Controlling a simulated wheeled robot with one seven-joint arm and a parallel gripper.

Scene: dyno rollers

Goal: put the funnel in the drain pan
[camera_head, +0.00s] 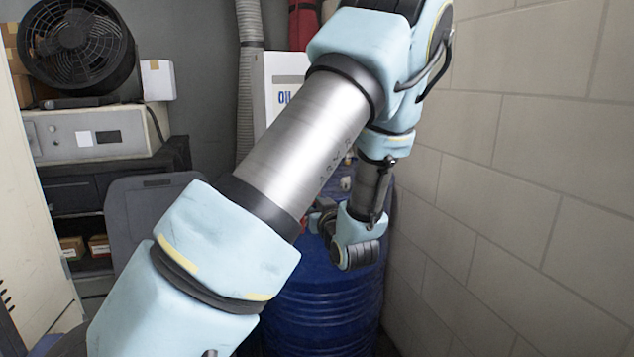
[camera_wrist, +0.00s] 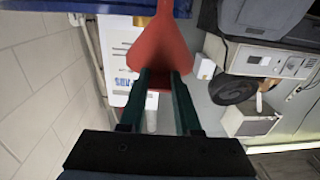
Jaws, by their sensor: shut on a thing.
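The red funnel (camera_wrist: 158,48) is held between the green fingers of my gripper (camera_wrist: 163,78) in the wrist view. Its wide part is at the fingertips, and its narrow end points to the picture's top edge. In the head view my arm covers much of the middle. I cannot identify the drain pan in either view.
The blue drum (camera_head: 335,310) stands below my wrist, close to the block wall (camera_head: 520,170) on the right. A white oil box (camera_head: 278,80) is behind my arm. A grey bin (camera_head: 135,205), a shelf with a beige device (camera_head: 90,135) and a black fan (camera_head: 75,45) are at left.

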